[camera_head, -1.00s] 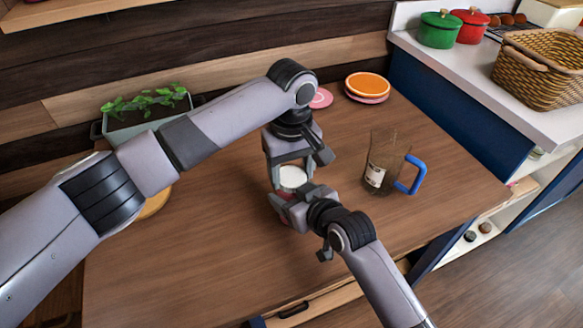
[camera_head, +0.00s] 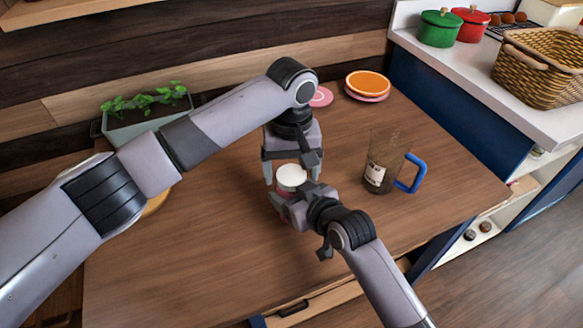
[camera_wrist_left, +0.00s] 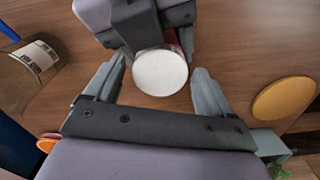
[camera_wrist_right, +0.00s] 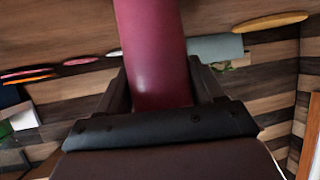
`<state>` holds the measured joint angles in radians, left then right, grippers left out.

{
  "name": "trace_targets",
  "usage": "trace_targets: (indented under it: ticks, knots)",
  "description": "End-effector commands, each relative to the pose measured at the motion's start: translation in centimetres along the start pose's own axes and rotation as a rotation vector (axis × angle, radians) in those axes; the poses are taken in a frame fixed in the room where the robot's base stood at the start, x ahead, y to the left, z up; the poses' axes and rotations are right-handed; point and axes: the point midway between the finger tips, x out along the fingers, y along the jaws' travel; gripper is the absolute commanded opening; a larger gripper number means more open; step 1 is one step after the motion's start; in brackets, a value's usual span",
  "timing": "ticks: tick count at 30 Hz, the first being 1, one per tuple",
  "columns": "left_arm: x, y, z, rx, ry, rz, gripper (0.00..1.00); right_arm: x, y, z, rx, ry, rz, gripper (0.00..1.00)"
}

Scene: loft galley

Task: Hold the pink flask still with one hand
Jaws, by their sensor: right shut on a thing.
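The pink flask (camera_wrist_right: 155,55) stands upright on the wooden table, and its white lid (camera_head: 292,176) faces up. My right gripper (camera_head: 298,203) is shut on the flask's body from the front; in the right wrist view the pink body rises between its fingers. My left gripper (camera_head: 291,180) points down over the flask. In the left wrist view its two fingers (camera_wrist_left: 160,78) are spread on either side of the round white lid (camera_wrist_left: 160,72), with a gap on each side. Most of the flask's body is hidden by the right gripper in the head view.
A clear jug with a blue handle (camera_head: 409,175) stands to the right on the table. An orange plate (camera_head: 368,83) and pink discs lie at the back. A planter (camera_head: 135,122) is at back left. The front of the table is clear.

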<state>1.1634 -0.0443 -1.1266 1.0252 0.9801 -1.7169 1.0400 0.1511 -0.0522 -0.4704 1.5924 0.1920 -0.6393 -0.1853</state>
Motion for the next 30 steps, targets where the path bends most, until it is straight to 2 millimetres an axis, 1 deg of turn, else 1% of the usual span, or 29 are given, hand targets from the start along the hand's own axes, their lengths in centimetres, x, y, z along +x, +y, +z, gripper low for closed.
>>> trace_targets:
  ticks: [9, 11, 18, 21, 28, 29, 30]
  knots:
    - [-0.2, 0.0, 0.0, -0.001, 0.001, 0.000, 0.87, 0.0, 0.0, 0.0, 0.000, 0.000, 0.000, 0.00]
    - [-0.7, 0.0, 0.0, -0.001, 0.001, 0.001, 0.87, 0.0, 0.0, 0.0, 0.000, 0.000, 0.000, 0.00]
    - [-3.9, 0.0, 0.0, -0.001, 0.002, 0.002, 0.87, 0.0, 0.0, 0.0, 0.000, 0.000, 0.000, 0.00]
    - [-4.4, 0.0, 0.0, -0.001, 0.001, 0.000, 0.87, 0.0, 0.0, 0.0, 0.000, 0.000, 0.000, 0.00]
    - [-4.5, 0.0, 0.0, -0.002, 0.000, 0.000, 0.87, 0.0, 0.0, 0.0, 0.000, 0.000, 0.000, 0.00]
    - [-4.5, 0.0, 0.0, -0.002, 0.000, 0.000, 0.84, 0.0, 0.0, 0.0, 0.000, 0.000, 0.000, 0.00]
    - [-4.6, 0.0, 0.0, -0.003, 0.000, 0.000, 0.83, 0.0, 0.0, 0.0, 0.000, 0.000, 0.000, 0.00]
